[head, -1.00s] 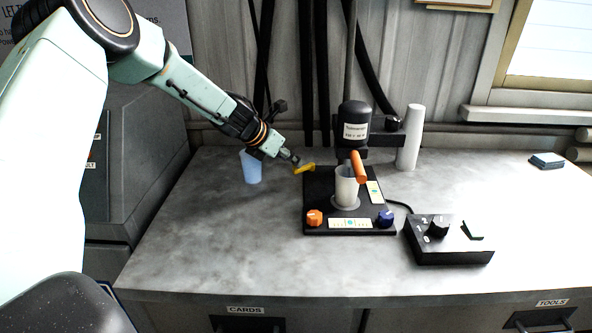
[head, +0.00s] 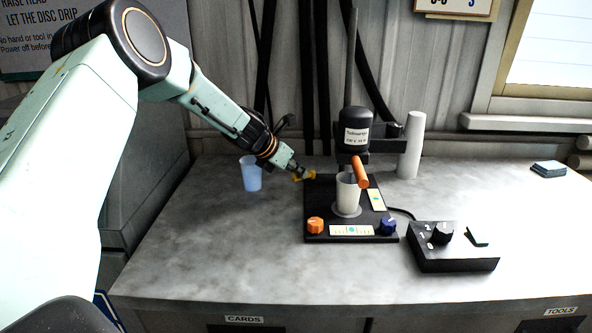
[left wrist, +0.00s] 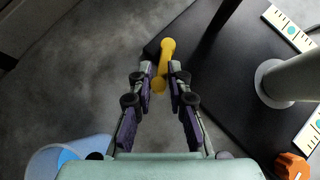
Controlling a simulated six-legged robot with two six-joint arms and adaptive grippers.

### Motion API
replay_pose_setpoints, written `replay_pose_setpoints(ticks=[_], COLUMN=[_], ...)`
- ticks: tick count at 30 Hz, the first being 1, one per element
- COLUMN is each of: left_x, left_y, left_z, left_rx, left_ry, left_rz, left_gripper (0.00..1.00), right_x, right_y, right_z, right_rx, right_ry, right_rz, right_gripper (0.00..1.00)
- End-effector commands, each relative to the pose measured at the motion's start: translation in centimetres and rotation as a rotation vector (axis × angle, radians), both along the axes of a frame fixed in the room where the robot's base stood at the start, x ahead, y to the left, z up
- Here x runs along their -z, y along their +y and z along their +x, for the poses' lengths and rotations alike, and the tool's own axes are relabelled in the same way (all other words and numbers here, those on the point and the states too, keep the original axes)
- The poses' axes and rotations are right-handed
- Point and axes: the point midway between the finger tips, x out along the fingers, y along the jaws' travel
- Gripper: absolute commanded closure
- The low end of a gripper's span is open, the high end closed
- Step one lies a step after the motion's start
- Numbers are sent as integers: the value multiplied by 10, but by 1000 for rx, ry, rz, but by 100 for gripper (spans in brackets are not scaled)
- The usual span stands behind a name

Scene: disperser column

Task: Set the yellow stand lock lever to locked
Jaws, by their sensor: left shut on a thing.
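The yellow stand lock lever (head: 311,176) sits at the back left corner of the black stand base (head: 318,222). In the left wrist view the yellow lever (left wrist: 167,50) lies between the fingers, with its rounded far end sticking out past the tips. My left gripper (head: 299,172) is shut on the lever; it also shows in the left wrist view (left wrist: 161,80). The fingers cover part of the lever in the head view. I cannot tell from any mark whether the lever is at locked. My right gripper is not in view.
A blue cup (head: 251,174) stands left of the base, near my left gripper. A black control box (head: 452,248) is at the right. The front left counter is clear.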

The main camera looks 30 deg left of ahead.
Motion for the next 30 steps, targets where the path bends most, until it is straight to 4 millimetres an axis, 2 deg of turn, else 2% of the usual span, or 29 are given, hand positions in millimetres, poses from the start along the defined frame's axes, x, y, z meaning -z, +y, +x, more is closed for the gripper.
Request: replay_pose_setpoints(ticks=[4,17,30], left_x=[0,0,1], left_y=[0,-1,-12], left_z=[0,-1,-4], left_rx=[-1,-31,-241], left_ry=[0,0,-2], left_rz=[1,3,3], left_gripper=[100,100,100], right_x=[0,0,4], right_y=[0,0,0], right_z=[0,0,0], right_rx=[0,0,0], right_ry=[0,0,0], right_rz=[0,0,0], right_gripper=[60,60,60])
